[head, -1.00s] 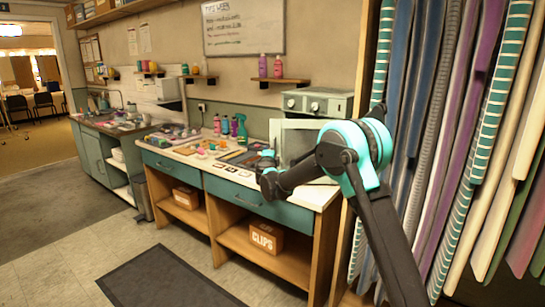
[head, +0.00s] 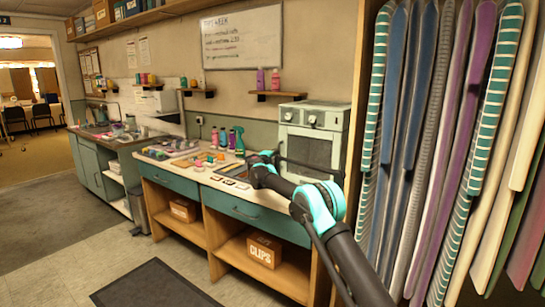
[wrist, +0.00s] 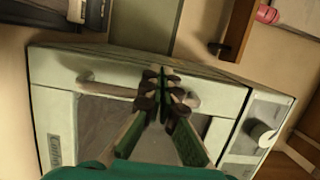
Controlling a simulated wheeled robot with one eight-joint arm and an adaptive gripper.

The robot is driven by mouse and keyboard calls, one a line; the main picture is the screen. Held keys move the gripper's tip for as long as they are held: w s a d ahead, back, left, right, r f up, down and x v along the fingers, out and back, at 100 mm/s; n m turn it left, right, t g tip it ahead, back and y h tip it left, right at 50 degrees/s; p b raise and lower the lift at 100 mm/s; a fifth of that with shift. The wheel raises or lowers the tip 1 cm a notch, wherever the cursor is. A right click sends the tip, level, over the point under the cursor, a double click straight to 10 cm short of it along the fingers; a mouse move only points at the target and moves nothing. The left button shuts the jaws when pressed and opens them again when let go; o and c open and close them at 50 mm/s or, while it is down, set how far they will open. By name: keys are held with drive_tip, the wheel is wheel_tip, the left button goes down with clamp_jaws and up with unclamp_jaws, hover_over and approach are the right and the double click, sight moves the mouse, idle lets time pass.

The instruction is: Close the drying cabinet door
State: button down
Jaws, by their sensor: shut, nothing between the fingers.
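In the head view my wrist is left of the cabinet and the fingers are not clear.
The worktop (head: 183,165) holds several bottles (head: 230,138) and small items left of the cabinet. A shelf (head: 278,95) is on the wall above. A dark mat (head: 155,284) lies on clear floor.

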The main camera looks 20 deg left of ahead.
drive_tip(key=shift+w+d+r, duration=0.1)
drive_tip(key=shift+w+d, duration=0.15)
drive_tip(key=shift+w, duration=0.6)
